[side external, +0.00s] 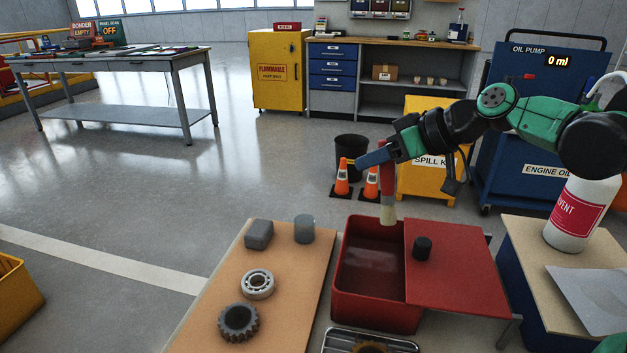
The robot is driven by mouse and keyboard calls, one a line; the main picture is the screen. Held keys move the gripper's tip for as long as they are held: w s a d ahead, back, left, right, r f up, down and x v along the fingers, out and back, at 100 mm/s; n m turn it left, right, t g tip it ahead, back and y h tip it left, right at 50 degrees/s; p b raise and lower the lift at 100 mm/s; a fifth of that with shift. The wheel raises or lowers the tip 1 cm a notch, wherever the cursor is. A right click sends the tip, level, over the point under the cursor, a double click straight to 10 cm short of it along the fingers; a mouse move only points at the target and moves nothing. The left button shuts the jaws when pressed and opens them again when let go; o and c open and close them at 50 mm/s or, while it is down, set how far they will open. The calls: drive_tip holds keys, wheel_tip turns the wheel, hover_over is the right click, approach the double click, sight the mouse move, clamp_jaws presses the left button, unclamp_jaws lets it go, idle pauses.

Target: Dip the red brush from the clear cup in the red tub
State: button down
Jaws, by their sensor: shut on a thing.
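My gripper (374,158) is shut on the red brush (387,181). The brush hangs nearly upright, with its pale bristles (389,214) pointing down. The bristle end shows against the back part of the red tub (338,285); it looks above the tub's floor, but its exact height cannot be told. The tub's left part is open, with a dark red inside. A red lid (465,265) with a black knob (422,248) covers its right side.
On the tan board (290,300) lie a grey block (259,234), a bearing ring (257,284) and a dark gear (239,322). A metal tray (340,342) stands in front of the tub. A solvent bottle (580,212) is at right. Orange cones (342,180) stand behind on the floor.

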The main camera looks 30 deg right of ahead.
wheel_tip(320, 180, down, 10)
idle(0.8)
drive_tip(key=shift+r, duration=0.25)
drive_tip(key=shift+r, duration=3.9)
drive_tip(key=shift+r, duration=0.1)
drive_tip(key=shift+r, duration=1.9)
drive_tip(key=shift+f, duration=0.15)
drive_tip(key=shift+s+d+f+m+t+h, duration=0.2)
drive_tip(key=shift+d+f+m+h, duration=0.1)
drive_tip(key=shift+f+m+h, duration=0.3)
drive_tip(key=shift+s+d+f+m+t+h, duration=0.15)
drive_tip(key=shift+d+f+m+t+h, duration=0.1)
drive_tip(key=shift+f+m+h, duration=0.35)
drive_tip(key=shift+s+d+f+m+h, duration=0.25)
drive_tip(key=shift+d+f+m+h, duration=0.4)
drive_tip(key=shift+m+h, duration=0.35)
